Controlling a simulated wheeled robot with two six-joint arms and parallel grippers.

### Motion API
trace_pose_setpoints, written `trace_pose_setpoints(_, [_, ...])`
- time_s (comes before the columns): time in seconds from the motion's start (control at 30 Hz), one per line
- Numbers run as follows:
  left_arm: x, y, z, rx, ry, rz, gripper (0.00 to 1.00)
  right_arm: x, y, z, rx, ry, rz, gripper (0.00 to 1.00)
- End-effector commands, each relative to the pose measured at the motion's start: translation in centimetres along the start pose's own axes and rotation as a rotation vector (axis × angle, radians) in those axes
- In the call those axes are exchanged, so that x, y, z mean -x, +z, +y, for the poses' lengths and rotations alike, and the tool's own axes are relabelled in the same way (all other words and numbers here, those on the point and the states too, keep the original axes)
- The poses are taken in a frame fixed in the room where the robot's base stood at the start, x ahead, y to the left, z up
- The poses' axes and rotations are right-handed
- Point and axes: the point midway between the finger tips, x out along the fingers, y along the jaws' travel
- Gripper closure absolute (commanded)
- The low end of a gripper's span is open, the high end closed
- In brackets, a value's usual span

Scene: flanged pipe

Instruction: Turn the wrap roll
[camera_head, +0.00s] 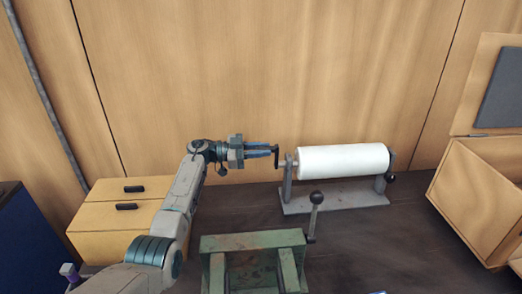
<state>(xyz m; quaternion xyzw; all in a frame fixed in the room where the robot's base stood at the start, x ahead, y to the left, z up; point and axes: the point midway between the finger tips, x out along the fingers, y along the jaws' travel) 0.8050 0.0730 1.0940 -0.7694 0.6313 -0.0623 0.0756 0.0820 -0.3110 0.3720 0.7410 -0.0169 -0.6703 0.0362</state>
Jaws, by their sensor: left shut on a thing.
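The white wrap roll (343,161) lies level on a grey stand (330,198) with an upright at each end. A dark crank handle (277,157) joins the roll's shaft at its left end. My left gripper (272,151) reaches in from the left and is shut on the crank handle. The fingers hide part of the handle. A round black knob (390,177) shows at the stand's right end. My right gripper is not in view.
A worn green metal frame (252,241) with an upright grey lever (315,210) stands in front. A yellow two-drawer cabinet (115,222) is at left. An open wooden box (475,195) is at right. Wooden panels close off the back.

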Motion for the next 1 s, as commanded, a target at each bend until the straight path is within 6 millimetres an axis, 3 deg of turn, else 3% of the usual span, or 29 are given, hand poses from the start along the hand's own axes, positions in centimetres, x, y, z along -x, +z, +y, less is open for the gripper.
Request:
trace_pose_setpoints(0.27, [0.0, 0.0, -0.5, 0.07, 0.0, -0.001, 1.0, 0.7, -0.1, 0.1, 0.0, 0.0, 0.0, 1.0])
trace_pose_setpoints(0.53, [0.0, 0.4, -1.6, 0.254, 0.0, 0.0, 1.0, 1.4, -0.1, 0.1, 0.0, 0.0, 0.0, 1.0])
trace_pose_setpoints(1.0, [0.0, 1.8, -3.1, 0.55, 0.0, -0.001, 1.0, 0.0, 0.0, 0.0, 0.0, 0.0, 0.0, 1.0])
